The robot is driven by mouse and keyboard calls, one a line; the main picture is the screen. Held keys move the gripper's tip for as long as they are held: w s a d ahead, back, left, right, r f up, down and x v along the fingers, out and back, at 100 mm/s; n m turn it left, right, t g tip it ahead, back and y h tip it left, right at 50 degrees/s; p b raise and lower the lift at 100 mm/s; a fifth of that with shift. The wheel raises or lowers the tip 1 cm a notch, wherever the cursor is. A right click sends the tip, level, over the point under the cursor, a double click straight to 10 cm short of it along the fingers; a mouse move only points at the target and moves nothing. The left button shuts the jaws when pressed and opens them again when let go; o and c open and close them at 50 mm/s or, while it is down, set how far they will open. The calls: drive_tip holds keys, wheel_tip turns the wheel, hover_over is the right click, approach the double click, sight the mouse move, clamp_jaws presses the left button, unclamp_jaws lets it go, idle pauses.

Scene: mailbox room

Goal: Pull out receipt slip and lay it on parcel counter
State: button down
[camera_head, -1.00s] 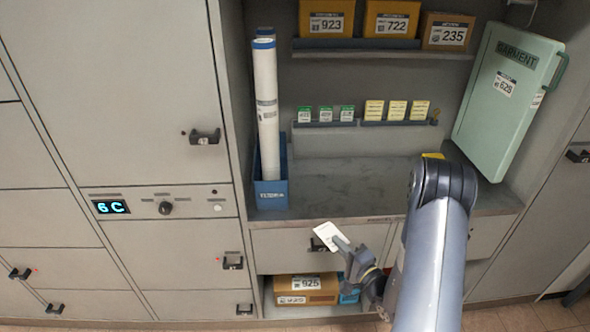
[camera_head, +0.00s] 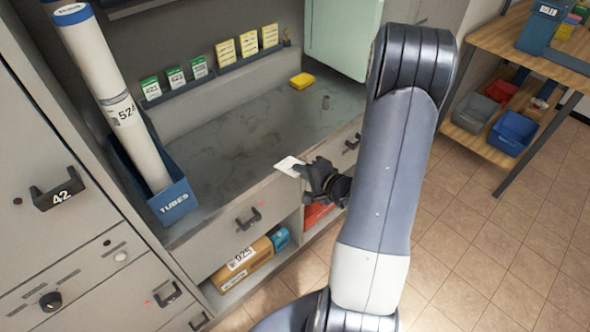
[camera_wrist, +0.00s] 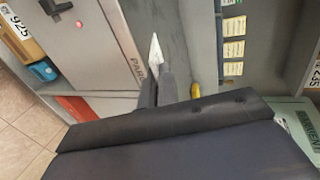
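The white receipt slip (camera_head: 288,166) is held at the tips of my gripper (camera_head: 304,172), near the front edge of the parcel counter. In the wrist view the slip (camera_wrist: 155,54) sticks out from the two closed fingers (camera_wrist: 158,88), with the grey counter behind it. The parcel counter (camera_head: 240,135) is a grey worktop in an alcove above drawers, and its middle is bare. Whether the slip touches the counter cannot be told.
Green and yellow cards (camera_head: 225,54) line the back. A wooden table (camera_head: 520,60) stands at far right.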

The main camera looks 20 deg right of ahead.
sight(286, 163)
drive_tip(key=p+x, duration=0.1)
drive_tip(key=x, duration=0.5)
drive_tip(key=shift+w+a, duration=0.1)
drive_tip(key=shift+w, duration=0.2)
drive_tip(key=b+x, duration=0.2)
drive_tip(key=x, duration=0.1)
drive_tip(key=shift+w+a+f, duration=0.1)
drive_tip(key=shift+f, duration=0.3)
drive_tip(key=shift+b+x, duration=1)
drive_tip(key=shift+x, duration=0.15)
drive_tip(key=c, duration=2.1)
unclamp_jaws()
drive_tip(key=shift+c, duration=0.2)
drive_tip(key=o, duration=0.5)
drive_tip(key=shift+o, duration=0.2)
drive_tip(key=s+d+b, duration=0.3)
drive_tip(key=s+b, duration=0.1)
drive_tip(key=s, duration=0.5)
drive_tip(key=shift+s+b, duration=0.25)
drive_tip(key=shift+b, duration=0.05)
drive_tip(key=shift+d, duration=0.1)
